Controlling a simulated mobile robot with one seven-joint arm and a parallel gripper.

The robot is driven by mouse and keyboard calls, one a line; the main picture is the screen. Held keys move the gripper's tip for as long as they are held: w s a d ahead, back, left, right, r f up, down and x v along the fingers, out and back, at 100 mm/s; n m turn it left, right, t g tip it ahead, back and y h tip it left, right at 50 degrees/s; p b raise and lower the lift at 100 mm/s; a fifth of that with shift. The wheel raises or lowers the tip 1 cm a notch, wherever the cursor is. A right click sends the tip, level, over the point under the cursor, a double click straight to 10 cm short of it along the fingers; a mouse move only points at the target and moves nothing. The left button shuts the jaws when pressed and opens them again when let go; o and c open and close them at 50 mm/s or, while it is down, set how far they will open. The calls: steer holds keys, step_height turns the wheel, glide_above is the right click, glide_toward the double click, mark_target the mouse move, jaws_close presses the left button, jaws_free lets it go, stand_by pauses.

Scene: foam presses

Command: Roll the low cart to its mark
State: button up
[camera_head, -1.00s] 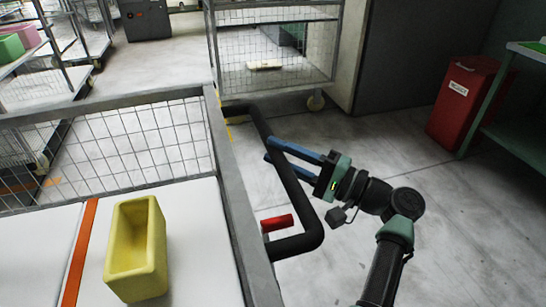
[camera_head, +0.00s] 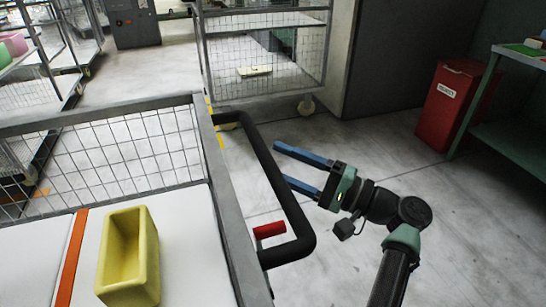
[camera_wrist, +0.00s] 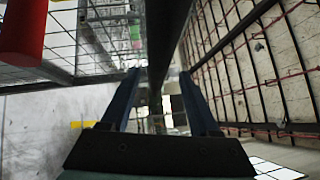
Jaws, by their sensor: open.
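The low cart (camera_head: 190,250) fills the lower left of the head view. It has a grey frame, mesh sides and a white deck with an orange stripe. Its black push handle (camera_head: 276,175) sticks out on the right side, with a red lever (camera_head: 268,230) at its lower end. My gripper (camera_head: 282,165) is open and empty, its two blue fingertips just right of the handle. In the wrist view, a dark bar (camera_wrist: 158,45) runs between the fingers. Yellow floor marking (camera_head: 226,126) shows by the cart's far corner, partly hidden.
A yellow hollow block (camera_head: 128,258) sits on the cart's deck. A mesh trolley (camera_head: 265,60) stands beyond the far end. A red bin (camera_head: 452,105) and a green table (camera_head: 515,140) stand at right. Floor between my arm and the bin is clear.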

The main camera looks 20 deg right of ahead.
steer(key=v, duration=1)
steer(key=shift+s+d, duration=0.2)
